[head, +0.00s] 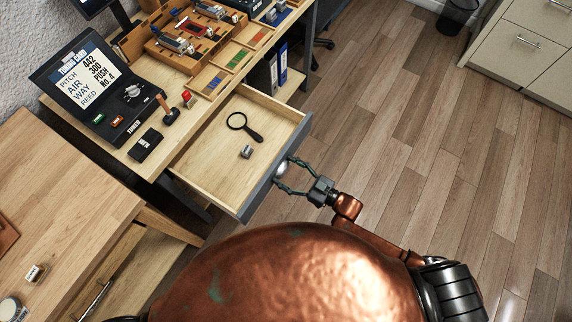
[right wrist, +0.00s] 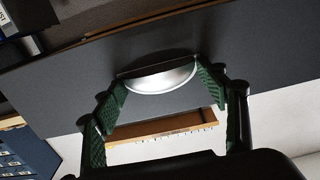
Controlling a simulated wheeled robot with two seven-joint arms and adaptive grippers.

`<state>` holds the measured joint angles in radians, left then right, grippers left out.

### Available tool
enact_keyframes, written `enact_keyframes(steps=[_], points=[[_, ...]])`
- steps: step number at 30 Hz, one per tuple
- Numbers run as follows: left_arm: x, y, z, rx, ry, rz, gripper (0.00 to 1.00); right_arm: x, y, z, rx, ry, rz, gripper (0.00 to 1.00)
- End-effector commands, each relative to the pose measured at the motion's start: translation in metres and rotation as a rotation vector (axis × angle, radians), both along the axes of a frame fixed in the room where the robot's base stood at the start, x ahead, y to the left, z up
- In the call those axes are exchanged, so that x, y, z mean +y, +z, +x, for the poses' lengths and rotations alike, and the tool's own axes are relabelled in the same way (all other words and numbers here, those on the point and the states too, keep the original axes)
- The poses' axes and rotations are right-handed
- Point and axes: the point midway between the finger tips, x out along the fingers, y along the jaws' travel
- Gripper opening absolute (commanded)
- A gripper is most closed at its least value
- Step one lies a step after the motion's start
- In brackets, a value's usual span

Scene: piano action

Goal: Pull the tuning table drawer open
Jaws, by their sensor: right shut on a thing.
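The tuning table drawer (head: 205,150) stands pulled out from the tuning table (head: 150,75), with its pale wooden inside showing. Its grey front (head: 257,188) carries a silver cup-shaped handle (right wrist: 160,78). My right gripper (head: 284,177) is at the outer face of the drawer front. Its green-padded fingers are shut on the handle, one at each end in the right wrist view. A magnifying glass (head: 244,126) and a small grey block (head: 246,152) lie in the drawer. My left gripper is out of view.
The table top carries a tuner with a screen (head: 92,82), a black box (head: 146,145) and wooden trays (head: 190,35). Binders (head: 277,66) stand under the table. Another wooden table (head: 60,195) is at the left. The wooden floor (head: 400,120) at the right is clear.

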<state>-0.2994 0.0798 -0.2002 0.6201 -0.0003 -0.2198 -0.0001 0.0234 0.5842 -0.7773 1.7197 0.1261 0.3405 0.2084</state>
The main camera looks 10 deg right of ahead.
Motion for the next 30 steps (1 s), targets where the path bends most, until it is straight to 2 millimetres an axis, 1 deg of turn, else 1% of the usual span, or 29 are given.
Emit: enact_keyframes(steps=[6, 16, 17, 20, 30], points=[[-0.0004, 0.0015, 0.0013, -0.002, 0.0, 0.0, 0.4, 0.0009, 0.0008, -0.004, -0.002, 0.016, -0.001, 0.23], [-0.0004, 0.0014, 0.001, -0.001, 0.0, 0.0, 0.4, 0.0012, 0.0005, -0.0047, -0.002, 0.016, -0.001, 0.23], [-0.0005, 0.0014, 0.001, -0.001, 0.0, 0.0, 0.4, 0.0011, 0.0005, -0.0048, -0.002, 0.016, -0.001, 0.68], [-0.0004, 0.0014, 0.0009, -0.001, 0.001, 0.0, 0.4, 0.0009, 0.0004, -0.0048, -0.002, 0.016, -0.001, 0.75], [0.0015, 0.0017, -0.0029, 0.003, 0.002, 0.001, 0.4, -0.0025, -0.0004, -0.0071, 0.001, 0.014, -0.001, 0.75]])
